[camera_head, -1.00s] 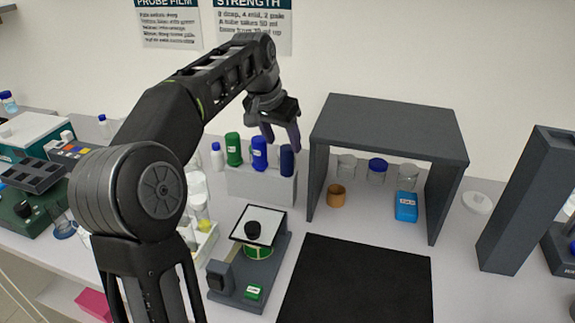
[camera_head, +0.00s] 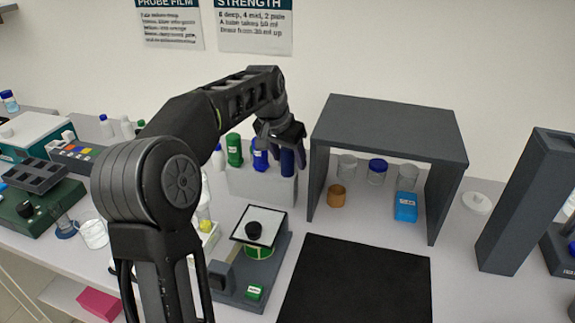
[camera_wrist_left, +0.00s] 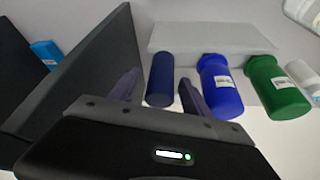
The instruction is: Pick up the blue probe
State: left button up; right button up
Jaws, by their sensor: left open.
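A bright blue labelled cylinder (camera_head: 260,160) and a plain dark blue cylinder (camera_head: 287,164) stand in a pale rack (camera_head: 262,187) with a green labelled one (camera_head: 234,150). I cannot tell which blue one is the probe. My left gripper (camera_head: 286,151) is open at the upper part of the dark blue cylinder. In the left wrist view, the dark blue cylinder (camera_wrist_left: 160,80) is between the fingers of my left gripper (camera_wrist_left: 158,90). The bright blue cylinder (camera_wrist_left: 220,87) is just outside the right finger there. Whether a finger touches anything is unclear. My right gripper is not in view.
A dark grey shelf (camera_head: 390,125) stands just right of the rack, with jars, an orange cup (camera_head: 336,196) and a blue box (camera_head: 406,207) under it. A black mat (camera_head: 355,285) and a grey device (camera_head: 250,260) are in front.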

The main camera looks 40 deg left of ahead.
pick_arm(q)
jog(key=shift+c, duration=0.2)
dwell(0.3)
jog(key=c, duration=1.2)
